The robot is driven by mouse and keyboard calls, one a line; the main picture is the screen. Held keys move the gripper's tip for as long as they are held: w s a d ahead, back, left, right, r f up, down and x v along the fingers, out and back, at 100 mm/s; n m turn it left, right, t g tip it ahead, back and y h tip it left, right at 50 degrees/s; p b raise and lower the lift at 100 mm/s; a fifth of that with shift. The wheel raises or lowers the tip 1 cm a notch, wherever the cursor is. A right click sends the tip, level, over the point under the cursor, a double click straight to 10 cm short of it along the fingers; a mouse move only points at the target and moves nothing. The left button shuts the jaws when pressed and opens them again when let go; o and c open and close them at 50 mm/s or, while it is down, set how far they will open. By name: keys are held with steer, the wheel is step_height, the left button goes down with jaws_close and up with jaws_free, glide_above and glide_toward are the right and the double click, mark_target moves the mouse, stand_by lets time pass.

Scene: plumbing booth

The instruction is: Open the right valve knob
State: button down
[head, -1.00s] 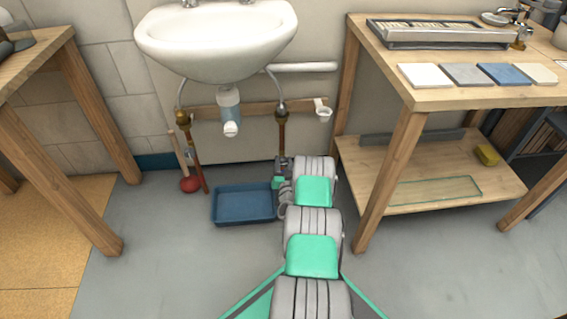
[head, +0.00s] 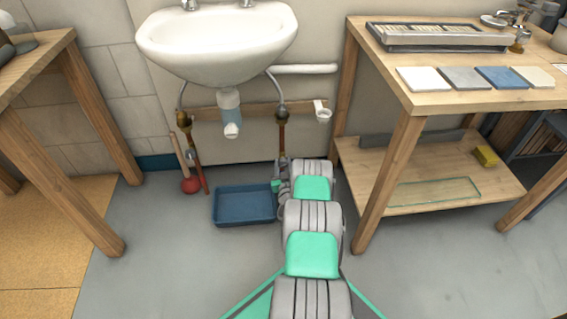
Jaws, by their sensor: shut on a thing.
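The right supply pipe (head: 282,138) is copper and runs down the wall under the sink from a brass fitting (head: 282,113). My gripper (head: 283,164) is at the lower end of this pipe, small and partly covered by my own wrist. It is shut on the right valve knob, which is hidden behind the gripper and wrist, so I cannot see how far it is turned. The left supply pipe (head: 197,165) stands apart to the left, with a small grey valve (head: 190,154) on it.
The white sink (head: 218,45) hangs above, with its drain trap (head: 230,108) below. A blue tray (head: 245,205) lies on the floor left of my arm. A wooden workbench (head: 395,165) stands close on the right.

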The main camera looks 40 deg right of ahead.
steer(key=n, duration=0.6)
steer(key=shift+a+f+p, duration=0.1)
steer(key=shift+a+p, duration=0.05)
steer(key=shift+p, duration=0.2)
steer(key=n, duration=0.6)
steer(key=shift+f+n+b, duration=0.15)
steer(key=shift+n+b, duration=0.15)
steer(key=shift+b, duration=0.1)
steer(key=c, duration=1.2)
jaws_free()
steer(key=shift+c, duration=0.2)
steer(key=o, duration=0.3)
steer(key=shift+w, duration=0.1)
steer(key=shift+o, duration=0.2)
